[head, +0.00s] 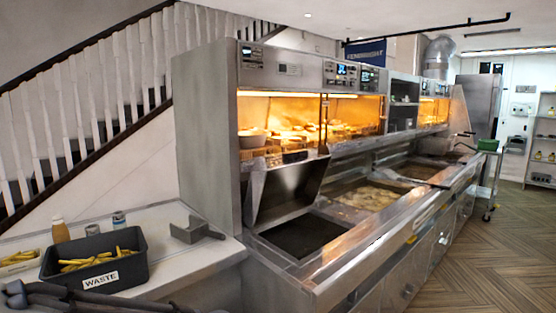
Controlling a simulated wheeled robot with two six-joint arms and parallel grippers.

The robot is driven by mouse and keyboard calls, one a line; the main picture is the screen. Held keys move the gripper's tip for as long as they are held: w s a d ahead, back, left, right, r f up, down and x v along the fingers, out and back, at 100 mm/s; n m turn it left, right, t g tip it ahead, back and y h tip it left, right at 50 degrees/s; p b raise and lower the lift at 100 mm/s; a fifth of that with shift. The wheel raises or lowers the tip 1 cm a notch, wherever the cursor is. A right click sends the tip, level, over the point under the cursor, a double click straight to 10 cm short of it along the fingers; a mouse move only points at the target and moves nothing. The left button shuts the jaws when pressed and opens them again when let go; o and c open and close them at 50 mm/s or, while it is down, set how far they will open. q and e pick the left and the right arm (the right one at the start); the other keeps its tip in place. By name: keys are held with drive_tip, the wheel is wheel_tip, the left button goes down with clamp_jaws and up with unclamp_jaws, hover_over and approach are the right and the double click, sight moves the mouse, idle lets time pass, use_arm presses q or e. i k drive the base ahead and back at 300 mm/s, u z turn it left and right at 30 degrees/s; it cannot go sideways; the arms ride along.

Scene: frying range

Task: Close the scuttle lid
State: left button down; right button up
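What looks like the scuttle lid (290,188) is a plain steel panel at the near left end of the frying range. It stands raised and tilted over a dark rectangular opening (303,236) in the range top, which I take to be the scuttle. The lid's upper edge is near the lit cabinet and its lower part is by the back of the opening. Neither of my grippers can be made out. Only dark grey arm links of mine show along the bottom left edge, well apart from the lid.
A black bin marked WASTE (118,279), holding chips, stands on the white counter (165,225). A steel scoop (188,232), bottles (60,231) and a tray of chips (18,262) are near it. Frying pans (358,197) lie beyond the opening. The floor at right is clear.

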sight(276, 191)
drive_tip(key=z, duration=0.7)
drive_tip(key=i, duration=1.4)
drive_tip(key=u, duration=0.7)
